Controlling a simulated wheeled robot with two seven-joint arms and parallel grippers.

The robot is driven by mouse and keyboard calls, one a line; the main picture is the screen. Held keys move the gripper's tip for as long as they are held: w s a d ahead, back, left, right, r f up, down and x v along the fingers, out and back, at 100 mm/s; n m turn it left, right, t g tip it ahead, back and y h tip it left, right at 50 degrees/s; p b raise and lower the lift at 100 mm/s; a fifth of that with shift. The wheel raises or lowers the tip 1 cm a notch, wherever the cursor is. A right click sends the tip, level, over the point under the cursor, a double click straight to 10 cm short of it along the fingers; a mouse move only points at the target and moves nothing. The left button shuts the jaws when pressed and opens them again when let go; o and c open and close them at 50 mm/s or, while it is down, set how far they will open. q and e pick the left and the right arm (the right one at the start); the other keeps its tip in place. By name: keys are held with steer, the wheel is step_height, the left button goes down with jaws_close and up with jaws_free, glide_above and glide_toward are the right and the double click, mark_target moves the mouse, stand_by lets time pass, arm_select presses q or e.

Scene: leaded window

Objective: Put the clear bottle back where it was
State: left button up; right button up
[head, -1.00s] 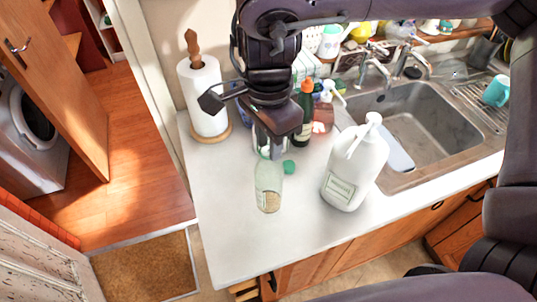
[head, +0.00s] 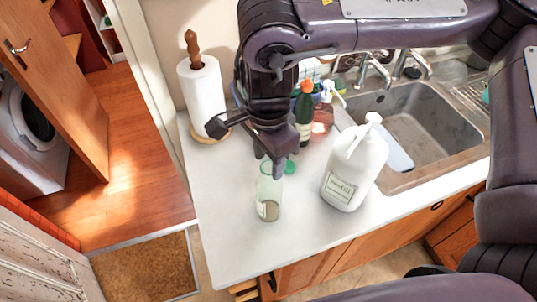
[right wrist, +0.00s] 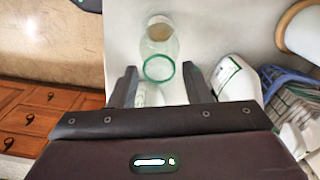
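The clear bottle (head: 268,196), pale green with a label low on its side, stands on the white counter near its front left part. My right gripper (head: 275,172) hangs over its upper end in the head view. In the right wrist view the bottle (right wrist: 161,48) shows beyond the gap between my right gripper's fingers (right wrist: 160,82), its round green rim facing the camera. The fingers are apart, and I see no grip on the bottle. My left gripper is not in view.
A white pump bottle (head: 354,170) stands to the right. A green cap-like thing (head: 290,167) is beside the clear bottle. Behind are a dark bottle (head: 304,125), a reddish bottle (head: 322,118) and a paper towel roll (head: 202,97). The counter (head: 225,235) is clear at the front left.

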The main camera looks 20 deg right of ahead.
steer(key=shift+o, duration=0.2)
step_height(320, 180, up, 12)
steer(key=shift+r, duration=0.2)
stand_by(0.4)
stand_by(0.4)
